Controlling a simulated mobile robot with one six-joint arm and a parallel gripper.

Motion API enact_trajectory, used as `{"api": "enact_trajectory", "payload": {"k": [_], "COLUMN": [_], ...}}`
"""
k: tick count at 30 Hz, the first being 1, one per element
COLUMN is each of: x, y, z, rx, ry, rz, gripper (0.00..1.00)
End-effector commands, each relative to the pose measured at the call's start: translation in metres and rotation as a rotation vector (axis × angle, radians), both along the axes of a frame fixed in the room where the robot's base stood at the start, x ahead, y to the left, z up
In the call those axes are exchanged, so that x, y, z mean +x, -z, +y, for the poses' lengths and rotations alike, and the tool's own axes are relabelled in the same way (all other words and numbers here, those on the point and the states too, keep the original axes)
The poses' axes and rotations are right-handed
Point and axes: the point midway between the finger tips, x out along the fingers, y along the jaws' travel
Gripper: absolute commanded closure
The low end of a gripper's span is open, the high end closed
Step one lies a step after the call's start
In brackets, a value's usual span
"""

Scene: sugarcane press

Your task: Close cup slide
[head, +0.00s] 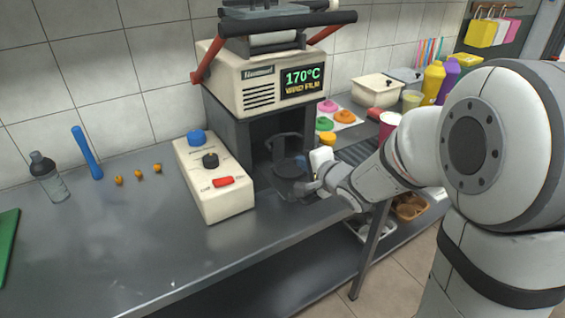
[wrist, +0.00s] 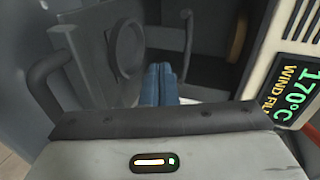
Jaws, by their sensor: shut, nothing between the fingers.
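The cream and dark grey cup sealing machine (head: 245,78) stands on the counter, its display reading 170°C. The dark cup slide (head: 287,168) is low in its front opening and seems to stick out toward the front; how far is hard to tell. My gripper (head: 308,187) is at the right front of the slide, partly hidden by my own wrist. In the wrist view my shut blue fingertips (wrist: 159,84) point into the machine, with a round dark ring (wrist: 125,48) and a curved dark handle (wrist: 45,85) to their left. Contact with the slide is unclear.
A cream control box (head: 213,180) with a blue knob and red switch stands left of the machine. A bottle (head: 47,178), a blue stick (head: 87,153) and several small orange pieces are farther left. Colourful lids (head: 343,112) and containers crowd the right.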

Motion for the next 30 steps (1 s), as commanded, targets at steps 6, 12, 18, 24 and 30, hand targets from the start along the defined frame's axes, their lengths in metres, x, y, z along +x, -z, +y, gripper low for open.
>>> {"api": "enact_trajectory", "payload": {"k": [6,12,18,24,30], "x": [0.009,0.036,0.063,0.077,0.080], "y": [0.013,0.024,0.034,0.038,0.038], "z": [0.017,0.035,0.053,0.062,0.063], "rx": [0.080,0.078,0.076,0.076,0.076], "ry": [-0.027,-0.026,-0.024,-0.023,-0.021], "rz": [0.015,0.016,0.015,0.014,0.014], "gripper": [1.00,1.00,1.00,1.00,1.00]}}
